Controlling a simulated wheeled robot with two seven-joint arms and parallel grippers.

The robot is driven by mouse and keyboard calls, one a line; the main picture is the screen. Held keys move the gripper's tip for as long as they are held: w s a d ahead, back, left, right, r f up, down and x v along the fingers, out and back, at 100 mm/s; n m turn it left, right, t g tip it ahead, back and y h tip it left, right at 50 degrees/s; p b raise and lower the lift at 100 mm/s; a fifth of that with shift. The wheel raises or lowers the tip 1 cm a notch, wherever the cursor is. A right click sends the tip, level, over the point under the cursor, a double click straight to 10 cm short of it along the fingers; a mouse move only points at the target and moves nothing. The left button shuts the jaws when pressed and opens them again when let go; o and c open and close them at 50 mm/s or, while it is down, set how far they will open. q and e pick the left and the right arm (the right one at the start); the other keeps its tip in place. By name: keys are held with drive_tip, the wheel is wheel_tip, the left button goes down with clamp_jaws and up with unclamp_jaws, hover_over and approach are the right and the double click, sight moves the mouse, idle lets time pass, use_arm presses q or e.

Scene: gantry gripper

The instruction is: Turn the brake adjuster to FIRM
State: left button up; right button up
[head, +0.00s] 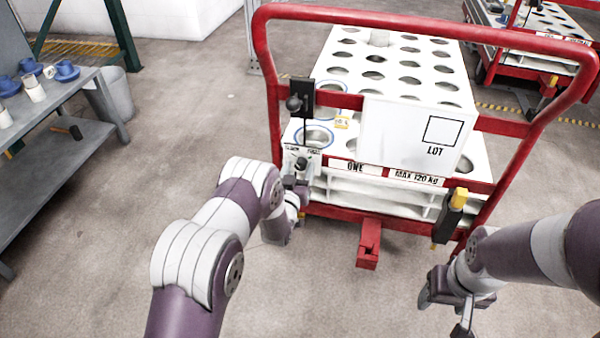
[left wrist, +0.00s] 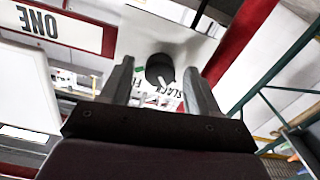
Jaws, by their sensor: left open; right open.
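The brake adjuster is a round black knob (head: 301,163) on a pale plate on the left side of the red cart. In the left wrist view the knob (left wrist: 160,68) has a white pointer, directed towards the upside-down SLACK lettering. Only the first letter of the other label shows beside a finger. My left gripper (left wrist: 158,72) is open, its fingers on either side of the knob in that view; I cannot tell whether they touch it. My left gripper (head: 296,187) is partly hidden in the head view. My right gripper (head: 445,311) is open and empty, low at the right.
The red cart frame (head: 272,100) surrounds white trays with round holes. A black lever with a ball (head: 294,103) stands above the knob. A yellow-and-black handle (head: 452,213) is on the right. A grey bench (head: 60,165) with cups stands left. Floor between is clear.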

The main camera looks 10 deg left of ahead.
use_arm(q)
drive_tip(key=shift+w, duration=0.85)
drive_tip(key=c, duration=1)
